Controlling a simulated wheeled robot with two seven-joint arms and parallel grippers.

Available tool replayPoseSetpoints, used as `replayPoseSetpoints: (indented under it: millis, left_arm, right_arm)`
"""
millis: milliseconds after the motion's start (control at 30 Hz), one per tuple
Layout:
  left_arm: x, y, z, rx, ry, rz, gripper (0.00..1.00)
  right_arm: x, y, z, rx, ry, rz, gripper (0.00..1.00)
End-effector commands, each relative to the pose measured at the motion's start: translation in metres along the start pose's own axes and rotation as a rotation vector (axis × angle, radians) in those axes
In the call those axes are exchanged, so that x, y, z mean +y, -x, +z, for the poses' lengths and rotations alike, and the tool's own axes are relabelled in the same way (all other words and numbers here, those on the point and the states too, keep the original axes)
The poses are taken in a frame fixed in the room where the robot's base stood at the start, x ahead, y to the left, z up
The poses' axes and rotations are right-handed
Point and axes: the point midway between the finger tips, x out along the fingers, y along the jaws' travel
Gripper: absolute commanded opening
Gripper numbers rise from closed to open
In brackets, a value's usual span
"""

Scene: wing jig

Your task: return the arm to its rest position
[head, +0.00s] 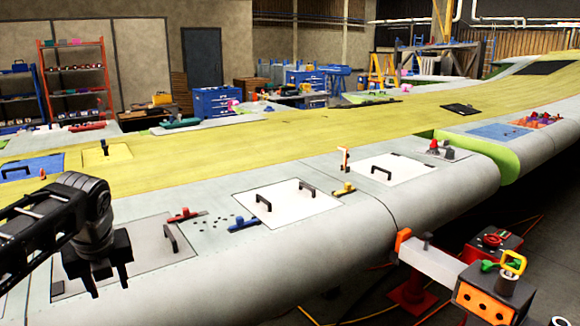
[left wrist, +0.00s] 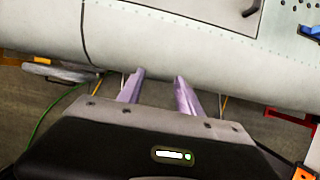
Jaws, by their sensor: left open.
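My left arm comes in from the left in the head view. Its gripper (head: 108,286) points down, open and empty, over the front of the wing near a grey access panel (head: 130,262) with a black handle. In the left wrist view the two purple-grey fingers of the gripper (left wrist: 158,85) stand apart with nothing between them. They point towards the rounded wing edge (left wrist: 200,70), with the floor showing beneath. Whether the fingers touch the wing cannot be told, but they look clear of it. My right gripper does not show.
White panels (head: 290,212) with black handles lie along the wing (head: 350,240). Small red, blue and yellow tools rest between them. A stand with an orange-fronted box (head: 488,298) is at lower right. Dark floor with cables lies in front. Shelves and blue cabinets are far back.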

Motion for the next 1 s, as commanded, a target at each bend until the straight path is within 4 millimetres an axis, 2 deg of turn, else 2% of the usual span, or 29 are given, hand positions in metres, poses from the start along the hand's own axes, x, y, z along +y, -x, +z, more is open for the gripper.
replayPoseSetpoints:
  millis: [67, 367, 567, 667, 767, 867, 967, 1000]
  left_arm:
    - [-0.002, -0.003, -0.001, 0.005, 0.005, -0.004, 0.42]
    - [-0.034, -0.049, -0.022, 0.069, 0.148, -0.076, 0.42]
    - [-0.066, -0.093, -0.051, 0.150, 0.307, -0.135, 0.42]
    - [-0.086, -0.119, -0.073, 0.210, 0.419, -0.163, 0.42]
    - [-0.110, -0.151, -0.107, 0.296, 0.568, -0.184, 0.42]
    - [-0.138, -0.189, -0.158, 0.417, 0.778, -0.183, 0.42]
    - [-0.163, -0.227, -0.225, 0.560, 1.054, -0.131, 0.42]
    - [-0.170, -0.240, -0.254, 0.613, 1.172, -0.096, 0.42]
  right_arm:
    - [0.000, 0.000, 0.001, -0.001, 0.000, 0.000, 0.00]
    - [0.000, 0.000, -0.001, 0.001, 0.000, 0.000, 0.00]
    - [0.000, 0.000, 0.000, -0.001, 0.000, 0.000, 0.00]
    - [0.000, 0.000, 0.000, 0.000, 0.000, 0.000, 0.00]
    - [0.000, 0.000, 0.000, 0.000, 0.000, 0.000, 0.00]
    - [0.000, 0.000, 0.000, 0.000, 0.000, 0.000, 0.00]
    - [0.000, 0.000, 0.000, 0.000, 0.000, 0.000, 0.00]
    - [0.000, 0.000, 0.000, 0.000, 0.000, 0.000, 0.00]
